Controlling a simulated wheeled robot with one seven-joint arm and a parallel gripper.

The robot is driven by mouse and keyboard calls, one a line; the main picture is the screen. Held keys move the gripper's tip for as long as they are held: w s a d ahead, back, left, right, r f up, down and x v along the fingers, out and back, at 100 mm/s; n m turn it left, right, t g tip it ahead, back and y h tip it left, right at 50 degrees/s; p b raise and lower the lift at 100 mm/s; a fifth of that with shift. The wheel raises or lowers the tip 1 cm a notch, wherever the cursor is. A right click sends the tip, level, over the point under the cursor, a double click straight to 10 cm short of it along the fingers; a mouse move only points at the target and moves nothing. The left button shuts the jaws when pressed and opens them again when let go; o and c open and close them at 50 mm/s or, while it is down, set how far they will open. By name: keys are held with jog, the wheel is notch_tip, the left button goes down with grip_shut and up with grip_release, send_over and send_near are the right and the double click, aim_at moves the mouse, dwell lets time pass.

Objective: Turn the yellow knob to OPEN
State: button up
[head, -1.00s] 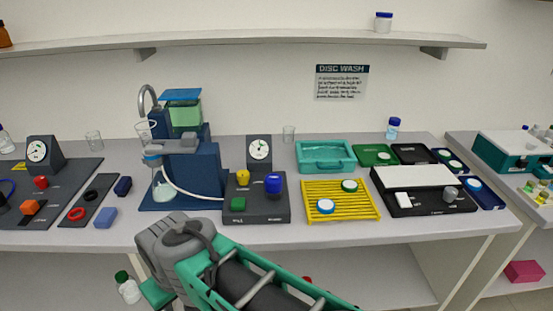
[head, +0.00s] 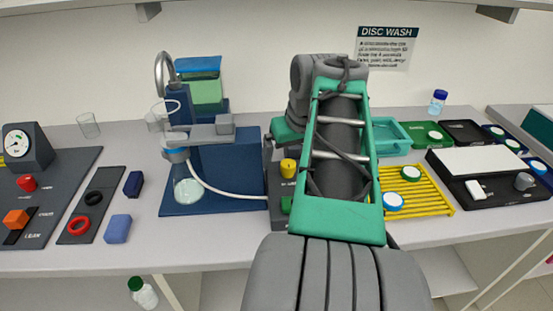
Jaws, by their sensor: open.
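The yellow knob (head: 289,167) stands on the dark control panel (head: 275,217) near the middle of the bench, just left of my arm. Its left side and top show, but its pointing direction and most of the lettering by it are too small or covered to read. A green block (head: 286,204) is partly visible in front of it on the same panel. My arm's teal and grey links cover the panel's right part, hiding the blue knob and the gauge. My gripper's fingers do not show; they are hidden behind the arm or outside the picture.
A blue pump stand (head: 235,165) with a flask (head: 187,187) and white hose is close left of the panel. A yellow rack (head: 428,190) with capped discs lies right of my arm. A dark panel with red and orange controls (head: 27,183) is far left.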

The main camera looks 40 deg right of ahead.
aim_at(289, 162)
notch_tip(289, 162, down, 3)
jog(key=shift+r+m+t+h, duration=0.1)
jog(key=shift+m+t+h, duration=0.2)
jog(key=shift+h, duration=0.1)
jog(key=shift+y, duration=0.3)
jog(key=w+d+f, duration=0.4)
jog(key=f, duration=0.1)
jog(key=shift+w, duration=0.3)
jog(key=shift+w+d+f, duration=0.15)
jog(key=shift+d, duration=0.8)
jog(key=a, duration=0.1)
jog(key=s+a+r, duration=0.1)
jog(key=a+r, duration=0.1)
jog(key=shift+s, duration=0.35)
jog(key=shift+c, duration=0.2)
jog(key=shift+d, duration=0.3)
jog(key=shift+c, duration=1.4)
jog(key=shift+a, duration=0.25)
jog(key=shift+c, duration=0.9)
grip_shut()
